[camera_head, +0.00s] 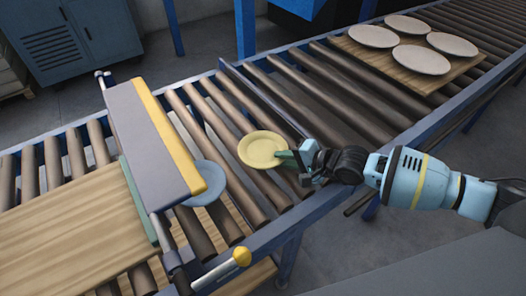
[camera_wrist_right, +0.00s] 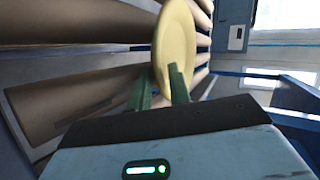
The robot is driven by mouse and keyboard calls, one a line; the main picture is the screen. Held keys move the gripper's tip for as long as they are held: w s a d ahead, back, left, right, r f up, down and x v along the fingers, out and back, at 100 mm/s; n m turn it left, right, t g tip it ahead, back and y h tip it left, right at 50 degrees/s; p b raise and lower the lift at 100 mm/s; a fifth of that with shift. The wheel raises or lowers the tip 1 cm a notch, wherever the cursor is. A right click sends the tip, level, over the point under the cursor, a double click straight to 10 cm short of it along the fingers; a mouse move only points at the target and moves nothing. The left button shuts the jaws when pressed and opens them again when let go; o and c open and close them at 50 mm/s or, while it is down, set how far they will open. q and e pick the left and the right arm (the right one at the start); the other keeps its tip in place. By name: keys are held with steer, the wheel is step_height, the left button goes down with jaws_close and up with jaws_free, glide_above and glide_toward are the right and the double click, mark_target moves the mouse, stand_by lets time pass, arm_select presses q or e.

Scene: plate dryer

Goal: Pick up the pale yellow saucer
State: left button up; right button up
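The pale yellow saucer (camera_head: 262,149) lies over the conveyor rollers near the belt's front edge. My right gripper (camera_head: 282,157) reaches in from the right at the saucer's right rim. In the right wrist view the saucer (camera_wrist_right: 175,45) appears steeply angled, its near rim between the two green fingers (camera_wrist_right: 161,85). The fingers stand apart with a visible gap, wider than the rim looks. Firm contact on both sides does not show. My left gripper is out of view.
A blue plate (camera_head: 206,184) lies partly under the grey and yellow crossbar (camera_head: 155,140) on the left. A wooden board (camera_head: 70,230) lies beyond that bar. Several pale plates rest on a wooden tray (camera_head: 408,75) at the back right. The blue conveyor rail (camera_head: 300,207) runs below my right gripper.

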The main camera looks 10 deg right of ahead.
jaws_close()
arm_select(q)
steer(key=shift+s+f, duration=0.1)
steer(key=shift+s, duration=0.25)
arm_select(e)
steer(key=shift+r, duration=0.1)
